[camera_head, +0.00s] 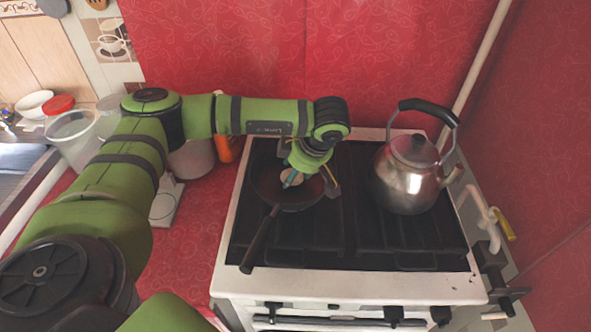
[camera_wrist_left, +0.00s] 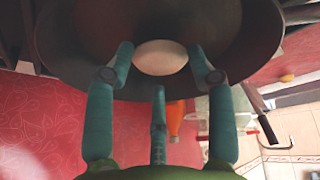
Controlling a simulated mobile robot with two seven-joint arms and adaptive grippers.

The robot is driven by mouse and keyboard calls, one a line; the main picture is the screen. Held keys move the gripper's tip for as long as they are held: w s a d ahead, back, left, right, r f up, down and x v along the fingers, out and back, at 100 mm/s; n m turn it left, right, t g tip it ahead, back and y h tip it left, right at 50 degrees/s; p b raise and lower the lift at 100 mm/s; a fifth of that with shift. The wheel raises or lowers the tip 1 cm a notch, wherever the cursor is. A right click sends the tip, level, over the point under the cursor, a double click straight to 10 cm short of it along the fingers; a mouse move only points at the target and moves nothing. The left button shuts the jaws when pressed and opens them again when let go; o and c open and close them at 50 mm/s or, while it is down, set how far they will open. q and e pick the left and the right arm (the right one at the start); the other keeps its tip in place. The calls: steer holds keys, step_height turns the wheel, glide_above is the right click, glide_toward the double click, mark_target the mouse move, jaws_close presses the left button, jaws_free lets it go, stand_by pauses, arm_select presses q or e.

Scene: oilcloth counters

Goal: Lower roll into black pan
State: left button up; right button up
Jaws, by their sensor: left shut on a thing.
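The black pan (camera_head: 265,190) sits on the left side of the stove, with its handle pointing to the front left. The pale round roll (camera_head: 291,178) is over the inside of the pan; I cannot tell if it touches the bottom. My left gripper (camera_head: 297,179) reaches down into the pan area from above, shut on the roll. In the left wrist view the roll (camera_wrist_left: 160,57) lies between the teal fingers (camera_wrist_left: 160,70), with the dark pan (camera_wrist_left: 80,35) behind it. My right gripper is out of view.
A metal kettle (camera_head: 408,180) with a black handle stands on the stove (camera_head: 330,235) right of the pan. An orange bottle (camera_head: 228,148) stands left of the stove. Clear jars (camera_head: 75,138) and a white bowl (camera_head: 35,103) are at the far left.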

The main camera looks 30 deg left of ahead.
arm_select(q)
steer(key=shift+f+b, duration=0.6)
steer(key=shift+f, duration=0.15)
stand_by(0.4)
steer(key=o, duration=1.3)
